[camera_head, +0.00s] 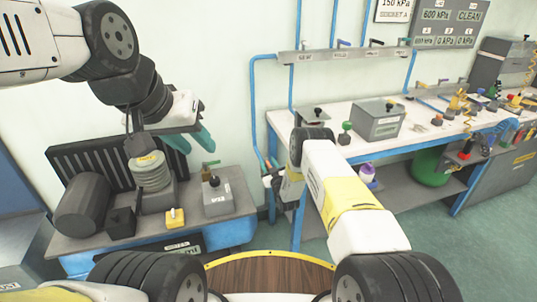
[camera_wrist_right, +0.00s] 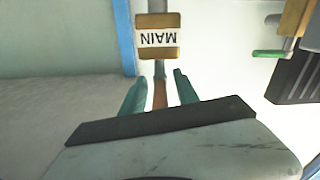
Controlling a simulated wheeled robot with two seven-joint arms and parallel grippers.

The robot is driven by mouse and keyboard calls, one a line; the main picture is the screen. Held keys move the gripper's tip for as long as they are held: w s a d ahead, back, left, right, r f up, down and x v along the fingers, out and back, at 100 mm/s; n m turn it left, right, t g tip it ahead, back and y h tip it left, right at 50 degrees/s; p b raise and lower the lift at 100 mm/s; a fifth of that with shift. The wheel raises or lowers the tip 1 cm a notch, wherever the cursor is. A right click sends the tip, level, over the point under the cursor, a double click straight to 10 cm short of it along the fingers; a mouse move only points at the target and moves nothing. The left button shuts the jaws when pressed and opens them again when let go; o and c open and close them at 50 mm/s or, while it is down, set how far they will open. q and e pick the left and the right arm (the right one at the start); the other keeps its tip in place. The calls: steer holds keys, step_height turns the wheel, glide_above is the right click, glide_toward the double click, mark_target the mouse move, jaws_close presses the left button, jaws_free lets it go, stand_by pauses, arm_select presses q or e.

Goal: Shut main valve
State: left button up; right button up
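The main valve has a tan block (camera_wrist_right: 158,22) with a white label reading MAIN, upside down in the right wrist view. Its orange-brown handle (camera_wrist_right: 160,95) points down from the grey pipe below the block. My right gripper (camera_wrist_right: 158,90) has its two teal fingers apart, one on each side of the handle, with a visible gap on both sides. In the head view my right gripper (camera_head: 268,168) is by the wall between the two benches, small and partly hidden by my arm. My left gripper (camera_head: 190,142) hangs above the left bench, teal fingers apart and empty.
The left bench (camera_head: 150,238) holds a dark cylinder (camera_head: 82,205), a yellow block (camera_head: 175,217) and a grey box (camera_head: 217,197). A green-handled valve (camera_wrist_right: 270,53) is right of the main valve in the wrist view. The white bench (camera_head: 330,120) is to the right.

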jaws_close()
stand_by(1.3)
